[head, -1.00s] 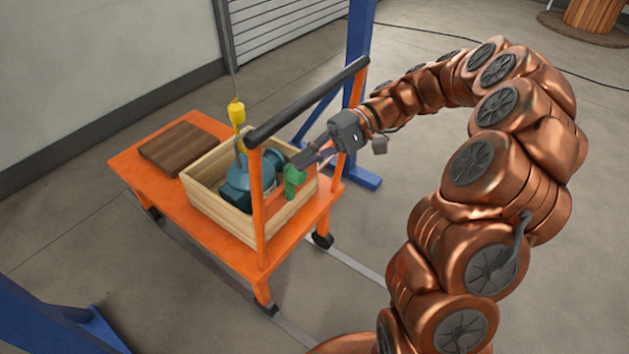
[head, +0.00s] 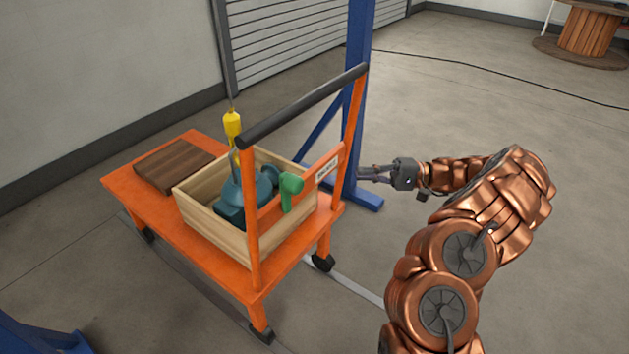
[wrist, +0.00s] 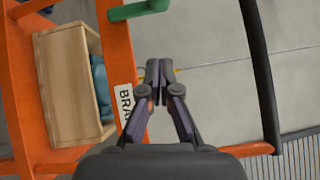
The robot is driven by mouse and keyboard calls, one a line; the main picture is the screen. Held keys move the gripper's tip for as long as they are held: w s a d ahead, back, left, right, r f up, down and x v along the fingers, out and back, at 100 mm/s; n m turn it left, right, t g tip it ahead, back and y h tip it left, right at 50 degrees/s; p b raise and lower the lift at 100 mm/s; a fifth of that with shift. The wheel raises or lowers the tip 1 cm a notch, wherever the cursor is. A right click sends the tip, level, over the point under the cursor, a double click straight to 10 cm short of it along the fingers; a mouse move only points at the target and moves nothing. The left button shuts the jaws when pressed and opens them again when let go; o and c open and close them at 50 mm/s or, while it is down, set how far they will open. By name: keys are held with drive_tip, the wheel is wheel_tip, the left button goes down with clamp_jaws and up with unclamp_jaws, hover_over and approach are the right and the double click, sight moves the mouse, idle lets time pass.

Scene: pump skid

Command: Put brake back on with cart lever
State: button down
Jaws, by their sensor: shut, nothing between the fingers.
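The orange cart (head: 135,190) has an upright frame with a dark push bar (head: 300,106). The green lever (head: 291,188) sits on the frame's crossbar, its handle hanging down in front of the crate; part of it shows at the top of the wrist view (wrist: 140,9). A white label (head: 327,170) is on the crossbar; the wrist view shows "BRA" on it (wrist: 125,105). My gripper (head: 361,172) is shut and empty, just right of the frame and apart from the lever. Its fingertips (wrist: 160,70) are beside the label in the wrist view.
A wooden crate (head: 218,233) on the cart holds a teal pump (head: 240,190), with a yellow hoist hook (head: 232,125) above it. A dark wooden board (head: 172,165) lies behind. A blue post (head: 359,60) stands close behind my gripper.

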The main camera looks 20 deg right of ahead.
drive_tip(key=shift+a, duration=0.2)
approach(291, 196)
drive_tip(key=w+a+r, duration=0.2)
drive_tip(key=a+r, duration=0.1)
drive_tip(key=r, duration=0.2)
drive_tip(key=shift+s+a+r+b, duration=0.15)
drive_tip(key=shift+s+a+b, duration=0.2)
drive_tip(key=shift+a, duration=0.4)
